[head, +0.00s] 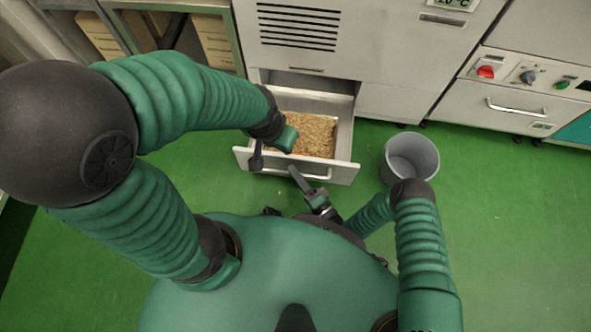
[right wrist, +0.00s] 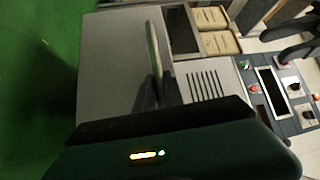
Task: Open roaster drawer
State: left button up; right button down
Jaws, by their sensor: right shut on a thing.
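The roaster drawer (head: 343,170) is pulled out from the grey roaster and holds a bed of light brown nut-like pieces (head: 315,130). Its bar handle (head: 318,177) runs along the drawer front and shows as a pale strip in the right wrist view (right wrist: 153,45). My right gripper (head: 297,176) is at the drawer front, shut on this handle; its dark fingers flank the bar in the right wrist view (right wrist: 157,92). My left gripper (head: 257,158) hangs over the left part of the drawer front. Its finger opening is not clear, and its arm covers part of the drawer.
A grey bin (head: 411,157) stands on the green floor just right of the drawer. Another cabinet with knobs and a handle (head: 512,108) is at the right. Shelves with boxes (head: 213,40) are at the back left.

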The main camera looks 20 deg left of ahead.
jog(key=shift+s+f, duration=0.1)
jog(key=shift+f, duration=0.15)
jog(key=c, duration=1.7)
grip_release()
jog(key=shift+r, duration=0.1)
jog(key=shift+s+d+p, duration=0.1)
jog(key=shift+d+p, duration=0.25)
jog(key=shift+d, duration=0.05)
jog(key=p+v, duration=0.2)
jog(key=v, duration=0.4)
jog(key=shift+s+d, duration=0.15)
jog(key=shift+d, duration=0.15)
